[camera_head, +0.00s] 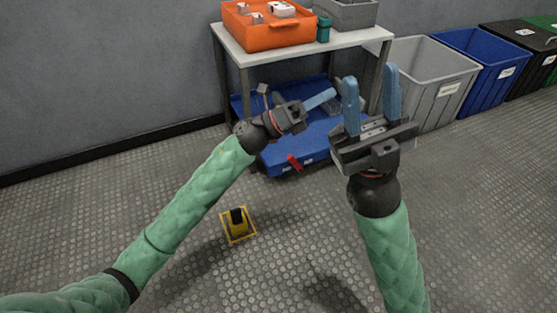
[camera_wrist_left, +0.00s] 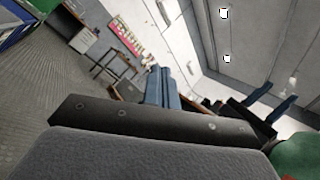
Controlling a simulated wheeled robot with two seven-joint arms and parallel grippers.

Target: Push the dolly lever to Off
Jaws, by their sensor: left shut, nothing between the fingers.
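The blue dolly (camera_head: 315,146) stands low on the floor, partly under the white table. Its red lever (camera_head: 294,162) sticks out at the front edge, beside small white labels that I cannot read. My left gripper (camera_head: 332,94) is shut and empty, above the dolly and apart from the lever, its fingers pointing right. Its shut blue fingers also show in the left wrist view (camera_wrist_left: 162,88), where dolly and lever cannot be made out. My right gripper (camera_head: 371,97) is open and empty, to the right of the left one, fingers pointing up in the picture.
The white table (camera_head: 345,42) holds an orange bin (camera_head: 270,33), a grey bin (camera_head: 348,14) and a teal container (camera_head: 323,30). Grey (camera_head: 440,92) and blue (camera_head: 495,83) waste bins stand right. A yellow floor fixture (camera_head: 238,229) sits in front. The surrounding floor is clear.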

